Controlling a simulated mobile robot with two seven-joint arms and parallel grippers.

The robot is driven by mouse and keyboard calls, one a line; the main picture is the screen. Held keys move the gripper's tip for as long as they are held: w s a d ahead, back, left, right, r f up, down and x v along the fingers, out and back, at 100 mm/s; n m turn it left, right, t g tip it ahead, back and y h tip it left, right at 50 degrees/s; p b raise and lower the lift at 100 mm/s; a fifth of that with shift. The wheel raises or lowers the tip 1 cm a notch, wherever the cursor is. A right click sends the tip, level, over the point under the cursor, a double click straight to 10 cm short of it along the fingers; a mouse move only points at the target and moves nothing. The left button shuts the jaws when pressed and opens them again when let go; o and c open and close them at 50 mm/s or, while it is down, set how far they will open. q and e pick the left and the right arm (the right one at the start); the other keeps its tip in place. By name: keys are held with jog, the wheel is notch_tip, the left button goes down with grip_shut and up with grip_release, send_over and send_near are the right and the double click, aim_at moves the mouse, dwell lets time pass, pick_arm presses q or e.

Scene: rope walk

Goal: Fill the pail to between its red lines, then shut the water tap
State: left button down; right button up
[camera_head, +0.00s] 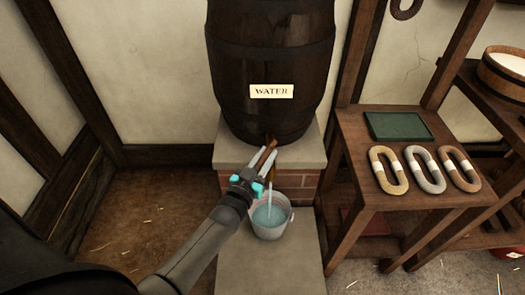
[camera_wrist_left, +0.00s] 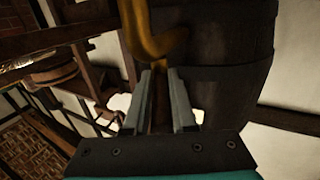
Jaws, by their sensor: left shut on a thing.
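The dark barrel (camera_head: 270,60) has a sign reading WATER and stands on a stone-topped brick plinth. My left gripper (camera_head: 268,157) is at the water tap in front of the barrel, shut on the brown tap handle (camera_head: 264,153). In the left wrist view the handle (camera_wrist_left: 160,115) is between the fingers, with the brass tap pipe (camera_wrist_left: 150,35) beyond. A pale stream of water (camera_head: 269,192) falls into the pail (camera_head: 284,230), which stands upright below. Bluish water (camera_head: 268,215) shows inside. I cannot make out the red lines. My right gripper is not in view.
A wooden stand (camera_head: 350,160) on the right holds a green slab (camera_head: 398,125) and three rope coils (camera_head: 425,170). A wooden tub (camera_head: 500,75) sits on a shelf at far right. The straw-strewn floor at left is clear except for my arm.

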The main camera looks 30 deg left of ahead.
pick_arm(q)
jog(key=shift+d+n+y+p, duration=0.3)
jog(key=shift+n+y, duration=0.2)
jog(key=shift+y, duration=0.2)
jog(key=shift+n+y, duration=0.5)
jog(key=shift+y, duration=0.2)
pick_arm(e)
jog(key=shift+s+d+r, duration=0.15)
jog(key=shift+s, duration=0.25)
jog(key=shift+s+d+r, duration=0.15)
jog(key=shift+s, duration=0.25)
pick_arm(q)
jog(key=shift+d+y, duration=0.1)
jog(key=shift+y, duration=0.2)
jog(key=c, duration=0.8)
grip_release()
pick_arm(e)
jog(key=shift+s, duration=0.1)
